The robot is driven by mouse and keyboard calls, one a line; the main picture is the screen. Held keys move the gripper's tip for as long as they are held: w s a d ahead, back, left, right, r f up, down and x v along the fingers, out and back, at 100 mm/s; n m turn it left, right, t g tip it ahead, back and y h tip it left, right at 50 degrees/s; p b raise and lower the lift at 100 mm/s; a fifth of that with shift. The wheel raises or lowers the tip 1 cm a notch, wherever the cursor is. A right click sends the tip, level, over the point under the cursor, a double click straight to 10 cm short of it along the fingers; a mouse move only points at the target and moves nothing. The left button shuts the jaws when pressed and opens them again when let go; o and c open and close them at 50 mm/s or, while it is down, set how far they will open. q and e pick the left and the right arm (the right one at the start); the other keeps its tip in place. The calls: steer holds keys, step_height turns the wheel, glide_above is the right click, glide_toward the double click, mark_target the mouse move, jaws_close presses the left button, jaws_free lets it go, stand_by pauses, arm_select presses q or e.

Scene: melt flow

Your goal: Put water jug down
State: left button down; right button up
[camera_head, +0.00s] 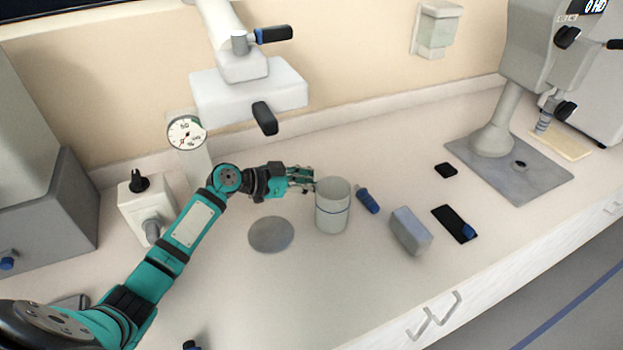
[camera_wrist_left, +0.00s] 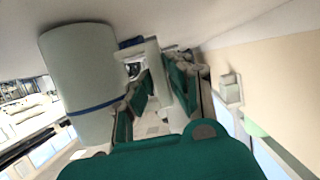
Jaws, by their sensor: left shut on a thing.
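The water jug (camera_head: 332,208) is a pale grey-green cylinder with a thin blue band, upright at the middle of the counter in the head view. It fills the left of the left wrist view (camera_wrist_left: 80,85), tilted there with the camera. My left gripper (camera_head: 308,181) reaches it from the left, near its upper side. The wrist view shows the fingers (camera_wrist_left: 160,90) shut on a pale part beside the jug's body, which looks like its handle. The fingers hide most of that part. Whether the jug's base touches the counter is hard to tell. My right gripper is not in view.
A flat grey disc (camera_head: 271,234) lies left of the jug. A blue bottle-like item (camera_head: 367,201), a grey-blue block (camera_head: 410,231) and a black item (camera_head: 454,223) lie to the right. A dial instrument (camera_head: 187,133) stands behind the arm. The counter in front is clear.

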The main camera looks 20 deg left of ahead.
arm_select(q)
steer(key=shift+f, duration=0.15)
steer(key=shift+f, duration=0.1)
steer(key=c, duration=1.3)
jaws_free()
steer(key=shift+o, duration=0.2)
steer(key=shift+r, duration=0.25)
steer(key=b+v, duration=0.2)
steer(key=v, duration=1)
steer(key=shift+b, duration=0.35)
steer(key=shift+f, duration=0.1)
